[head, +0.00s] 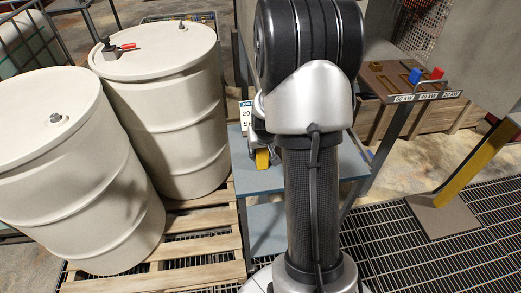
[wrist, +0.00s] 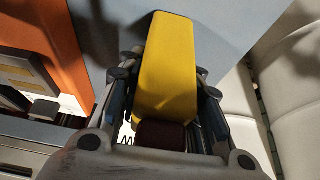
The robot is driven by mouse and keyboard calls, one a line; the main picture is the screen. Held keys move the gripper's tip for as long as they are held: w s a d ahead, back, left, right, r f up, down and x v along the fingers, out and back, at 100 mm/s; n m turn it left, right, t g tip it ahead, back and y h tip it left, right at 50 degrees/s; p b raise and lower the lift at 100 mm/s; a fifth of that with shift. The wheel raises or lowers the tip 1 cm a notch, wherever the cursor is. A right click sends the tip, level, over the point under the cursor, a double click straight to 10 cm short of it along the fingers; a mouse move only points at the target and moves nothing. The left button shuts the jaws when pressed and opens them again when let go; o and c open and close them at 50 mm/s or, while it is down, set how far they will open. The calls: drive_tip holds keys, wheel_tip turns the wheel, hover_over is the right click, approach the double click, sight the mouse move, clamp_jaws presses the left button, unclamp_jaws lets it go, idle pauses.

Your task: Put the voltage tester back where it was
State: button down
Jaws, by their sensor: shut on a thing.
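A yellow block-shaped thing with a dark red end, which looks like the voltage tester (wrist: 165,65), is held between the two fingers of my gripper (wrist: 164,80) in the wrist view. My gripper is shut on it. In the head view the yellow tester (head: 262,159) shows just left of my arm, in front of a blue-grey table. My gripper (head: 260,143) is mostly hidden there behind my arm. I cannot tell whether the tester touches the table surface.
Two cream drums (head: 160,100) stand on a wooden pallet (head: 190,235) at left; a small red-handled device (head: 115,49) lies on the rear drum. The blue-grey table (head: 346,172) is beside them. A stand (head: 405,80) with kW labels is at right. An orange thing (wrist: 45,45) shows in the wrist view.

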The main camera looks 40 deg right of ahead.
drive_tip(key=c, duration=1.1)
unclamp_jaws()
drive_tip(key=shift+r, duration=0.1)
drive_tip(key=shift+r+p, duration=0.35)
drive_tip(key=shift+p, duration=0.05)
drive_tip(key=s+a+r+n+p, duration=0.1)
drive_tip(key=s+a+r+p, duration=0.1)
drive_tip(key=a+r, duration=0.45)
drive_tip(key=s+a+r+n+p, duration=0.1)
drive_tip(key=s+a+r+p, duration=0.15)
drive_tip(key=r, duration=0.65)
drive_tip(key=s+a+r+n, duration=0.1)
drive_tip(key=s+a+r, duration=0.2)
drive_tip(key=s+a, duration=0.2)
drive_tip(key=s+a+r+n+y, duration=0.1)
drive_tip(key=s+a+r+n, duration=0.1)
drive_tip(key=s+a, duration=0.4)
drive_tip(key=s+a+r+n+y, duration=0.1)
drive_tip(key=s+a+r, duration=0.3)
drive_tip(key=s+a, duration=0.2)
drive_tip(key=shift+a+b, duration=0.4)
drive_tip(key=shift+a, duration=0.5)
